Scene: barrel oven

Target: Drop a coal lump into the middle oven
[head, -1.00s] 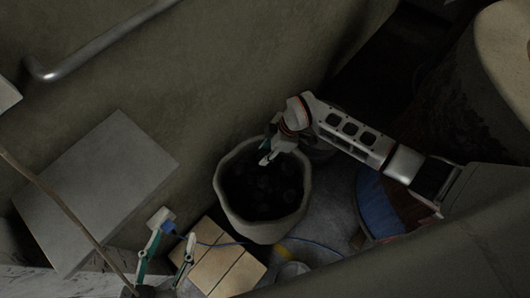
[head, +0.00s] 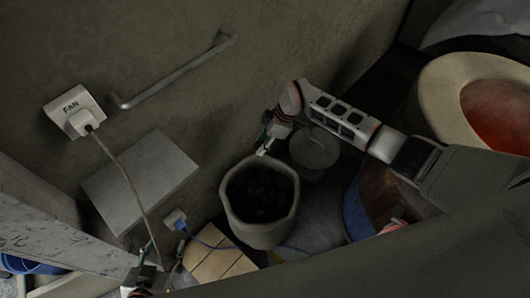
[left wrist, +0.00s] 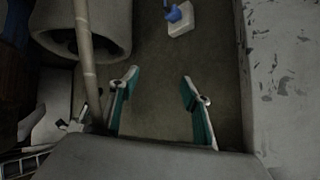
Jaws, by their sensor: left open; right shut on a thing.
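A pale round pot (head: 250,228) holds dark coal lumps (head: 262,192) in the head view. My right gripper (head: 264,150) is just above the pot's far rim. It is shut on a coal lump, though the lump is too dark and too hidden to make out. An oven with a cream rim (head: 438,98) and a glowing red inside (head: 495,115) is at the far right; I cannot tell which oven it is. My left gripper (head: 162,260) is low at the left in the head view. In the left wrist view it (left wrist: 158,84) is open and empty.
A white plug (head: 174,218) with a blue cable lies near wooden blocks (head: 220,262). A blue round container (head: 355,215) is under my right arm.

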